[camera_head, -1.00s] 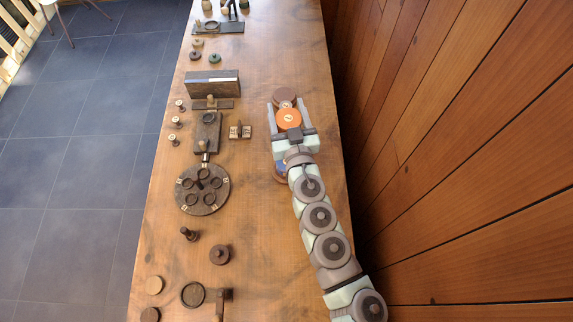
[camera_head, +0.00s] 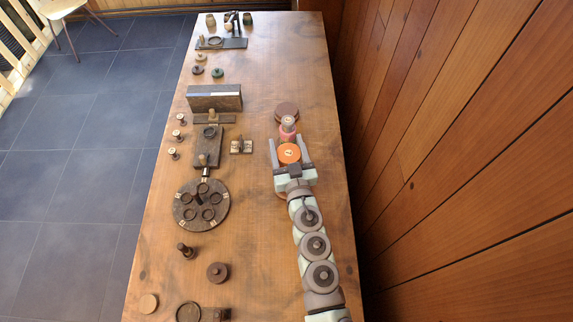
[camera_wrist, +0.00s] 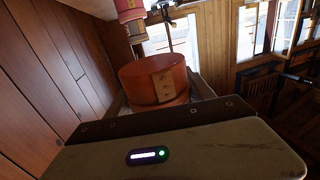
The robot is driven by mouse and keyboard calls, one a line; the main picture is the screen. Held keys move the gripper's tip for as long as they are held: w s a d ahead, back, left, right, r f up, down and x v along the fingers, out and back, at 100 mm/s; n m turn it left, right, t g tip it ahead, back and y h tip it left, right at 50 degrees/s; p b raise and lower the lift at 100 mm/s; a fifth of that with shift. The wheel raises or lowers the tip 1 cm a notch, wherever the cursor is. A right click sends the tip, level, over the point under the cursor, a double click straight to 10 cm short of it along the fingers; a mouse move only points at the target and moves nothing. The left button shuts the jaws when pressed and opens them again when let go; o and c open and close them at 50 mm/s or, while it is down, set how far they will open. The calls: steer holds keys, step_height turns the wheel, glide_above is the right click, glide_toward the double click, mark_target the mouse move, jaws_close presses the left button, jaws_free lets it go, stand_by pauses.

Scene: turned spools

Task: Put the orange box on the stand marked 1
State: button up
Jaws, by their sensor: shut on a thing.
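The orange box (camera_head: 289,154) is a round, drum-like piece with a pale mark on its top. My gripper (camera_head: 290,150) is shut on it, one finger at each side. In the wrist view the box (camera_wrist: 155,80) sits upright between the fingers and shows a pale label with dark marks. A brown round base (camera_head: 287,111) stands just beyond. Another brown round piece (camera_head: 281,193) is mostly hidden under my gripper. I cannot read a 1 on either, nor tell how high the box is held.
A pink piece with a grey top (camera_head: 288,129) stands right behind the box, near the far base. The wood wall (camera_head: 440,150) runs along the right; bare tabletop lies between.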

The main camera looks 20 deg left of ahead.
mark_target(287, 157)
step_height(287, 157, down, 6)
steer(key=shift+r+b, duration=0.1)
steer(key=shift+b, duration=0.75)
step_height(287, 157, down, 2)
steer(key=shift+w+d+f+b, duration=0.1)
steer(key=shift+f+b, duration=0.15)
steer(key=shift+b, duration=0.4)
steer(key=shift+f, duration=0.5)
steer(key=shift+f, duration=0.1)
steer(key=shift+f, duration=0.15)
steer(key=o, duration=1.4)
steer(key=shift+c, duration=0.2)
